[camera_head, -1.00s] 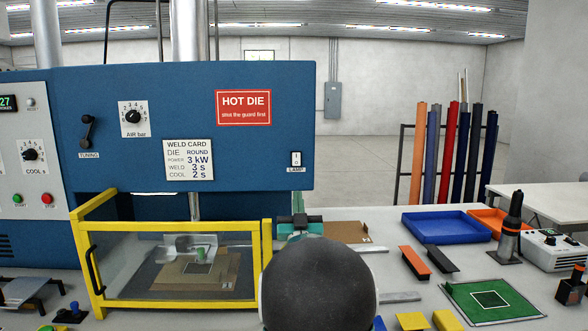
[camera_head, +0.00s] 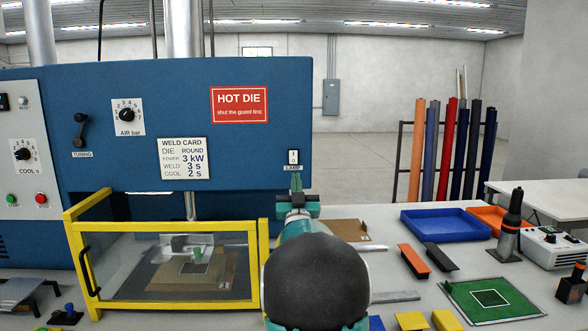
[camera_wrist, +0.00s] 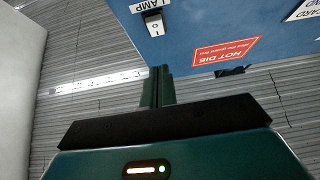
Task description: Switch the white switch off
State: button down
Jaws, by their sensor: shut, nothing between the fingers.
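The white switch (camera_head: 293,157) is a small rocker marked I and O, above the LAMP label on the right end of the blue panel (camera_head: 240,135). It also shows upside down in the wrist view (camera_wrist: 154,24). I cannot tell surely which end is pressed in. My gripper (camera_head: 296,182) is shut and empty, with its fingertips just below the switch and partly over the label's lower edge. In the wrist view the closed green fingers (camera_wrist: 157,74) point toward the switch, with a visible gap between them.
A yellow-framed guard (camera_head: 160,228) stands at the left of my arm. A red HOT DIE sign (camera_head: 240,104) is left of the switch. Blue tray (camera_head: 445,226), orange tray (camera_head: 492,217) and a green mat (camera_head: 492,301) lie at right. The space right of the panel is open.

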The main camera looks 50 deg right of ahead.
aim_at(293, 159)
jog(key=w+d, duration=0.1)
jog(key=w+d+r, duration=0.1)
jog(key=w+d, duration=0.1)
jog(key=w+d+r, duration=0.1)
jog(key=w+d, duration=0.1)
jog(key=shift+w+d, duration=0.2)
jog(key=shift+d, duration=0.2)
jog(key=shift+w+d+f+h, duration=0.15)
jog(key=shift+w+d+h, duration=0.05)
jog(key=shift+d+h, duration=0.1)
jog(key=shift+a, duration=0.1)
